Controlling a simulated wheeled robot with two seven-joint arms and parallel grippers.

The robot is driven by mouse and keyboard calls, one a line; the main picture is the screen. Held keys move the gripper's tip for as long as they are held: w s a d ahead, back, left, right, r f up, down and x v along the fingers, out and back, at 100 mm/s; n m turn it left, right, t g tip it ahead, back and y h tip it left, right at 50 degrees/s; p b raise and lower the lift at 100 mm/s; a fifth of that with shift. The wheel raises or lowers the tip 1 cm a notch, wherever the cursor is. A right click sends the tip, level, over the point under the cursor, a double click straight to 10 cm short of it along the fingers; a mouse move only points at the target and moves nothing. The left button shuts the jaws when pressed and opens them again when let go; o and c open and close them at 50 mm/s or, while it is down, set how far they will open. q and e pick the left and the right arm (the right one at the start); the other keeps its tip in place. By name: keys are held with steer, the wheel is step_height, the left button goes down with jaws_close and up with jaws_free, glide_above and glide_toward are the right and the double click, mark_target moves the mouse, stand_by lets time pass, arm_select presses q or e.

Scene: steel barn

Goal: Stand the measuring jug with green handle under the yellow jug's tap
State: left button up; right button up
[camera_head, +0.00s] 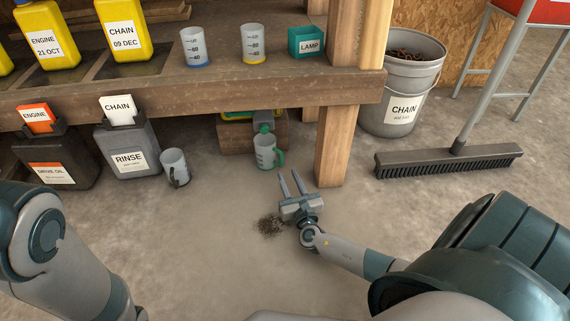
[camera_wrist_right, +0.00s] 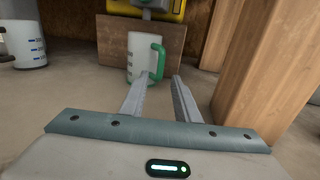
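The measuring jug with the green handle (camera_head: 265,152) stands upright on the floor in front of a low wooden box; in the right wrist view (camera_wrist_right: 140,55) its handle is on the right. The yellow jug (camera_wrist_right: 170,8) rests on that box, mostly hidden by the bench in the head view. Its grey tap (camera_head: 263,125) hangs just above the measuring jug; I cannot tell whether they line up exactly in depth. My right gripper (camera_head: 290,177) is open and empty, low over the floor, fingers pointing at the jug and apart from it. My left gripper is out of view.
A wooden bench post (camera_head: 331,145) stands close to the right of my right gripper. Another measuring jug (camera_head: 175,167) with a dark handle stands on the floor at left. A dark spill (camera_head: 270,225) lies beside the gripper. A broom (camera_head: 450,160) and bucket (camera_head: 402,110) are at right.

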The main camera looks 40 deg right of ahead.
steer(key=shift+p+v, duration=0.8)
steer(key=shift+v, duration=1.9)
